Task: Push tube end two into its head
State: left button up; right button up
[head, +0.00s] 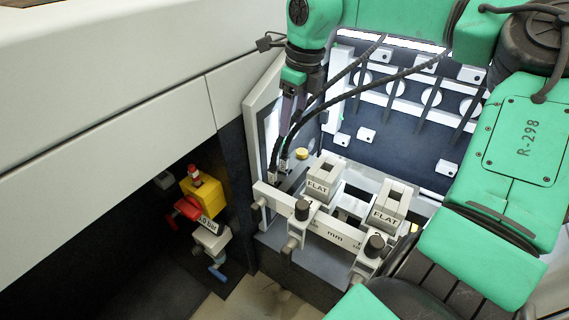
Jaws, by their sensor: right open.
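Two dark tubes run down from the back of the machine to its left corner. The left tube (276,148) and the right tube (308,117) both end near small white-tagged fittings (273,172). I cannot tell which is end two, or whether either end is seated. My right gripper (284,130) points down just above these ends, its dark fingers beside the tubes. It is open; the fingertips are partly hidden by the tubes. Two grey heads marked FLAT, the left one (319,185) and the right one (385,215), stand to the right of the fittings. My left gripper is out of view.
A white rail marked mm (320,225) with black knobs (302,209) crosses the front. A brass knob (301,153) stands beside the tube ends. A yellow valve unit (203,194) with a 1.0 bar tag sits lower left. A white casing panel (120,100) fills the left.

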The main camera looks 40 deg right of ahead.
aim_at(285, 156)
jog(key=f, duration=0.4)
jog(key=w+f, duration=0.1)
jog(key=f, duration=0.3)
jog(key=w+f, duration=0.1)
jog(key=f, duration=0.3)
jog(key=shift+a+f+p, duration=0.15)
jog(key=shift+f+p, duration=0.25)
jog(key=shift+r, duration=0.1)
grip_shut()
